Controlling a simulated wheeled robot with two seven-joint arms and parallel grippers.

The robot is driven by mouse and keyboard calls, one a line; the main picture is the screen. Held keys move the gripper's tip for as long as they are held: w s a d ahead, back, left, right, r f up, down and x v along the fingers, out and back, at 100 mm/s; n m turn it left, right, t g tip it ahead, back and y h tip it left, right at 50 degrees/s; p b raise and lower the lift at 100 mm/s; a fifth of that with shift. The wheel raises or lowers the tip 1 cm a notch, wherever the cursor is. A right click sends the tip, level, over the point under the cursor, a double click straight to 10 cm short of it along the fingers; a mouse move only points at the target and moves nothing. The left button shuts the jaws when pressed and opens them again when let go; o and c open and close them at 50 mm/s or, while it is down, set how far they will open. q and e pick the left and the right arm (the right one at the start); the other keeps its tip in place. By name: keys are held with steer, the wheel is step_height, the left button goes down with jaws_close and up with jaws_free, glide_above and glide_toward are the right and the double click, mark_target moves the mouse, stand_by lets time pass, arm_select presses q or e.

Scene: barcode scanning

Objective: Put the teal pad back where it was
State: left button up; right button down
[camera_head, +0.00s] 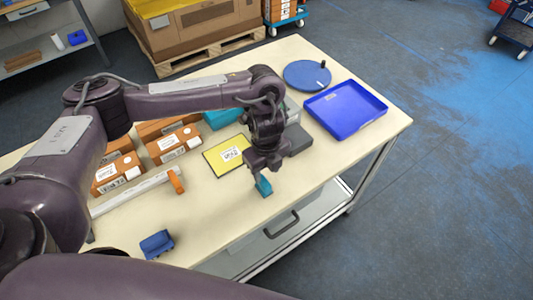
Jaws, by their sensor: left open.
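The small teal pad (264,187) is on the pale table, right under my left gripper (262,174). The gripper points down over it and is open. The fingers hide the pad's upper part, and I cannot tell whether they touch it. My right gripper is out of view.
A yellow pad with a white label (226,155) lies left of the gripper. A grey box (297,139), teal box (222,117), blue tray (345,108) and round blue plate (306,74) are farther back. Orange boxes (174,143) stand left. A blue block (156,243) lies near the front edge.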

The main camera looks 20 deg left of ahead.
arm_select(q)
step_height(320, 180, up, 7)
steer(key=shift+r, duration=0.15)
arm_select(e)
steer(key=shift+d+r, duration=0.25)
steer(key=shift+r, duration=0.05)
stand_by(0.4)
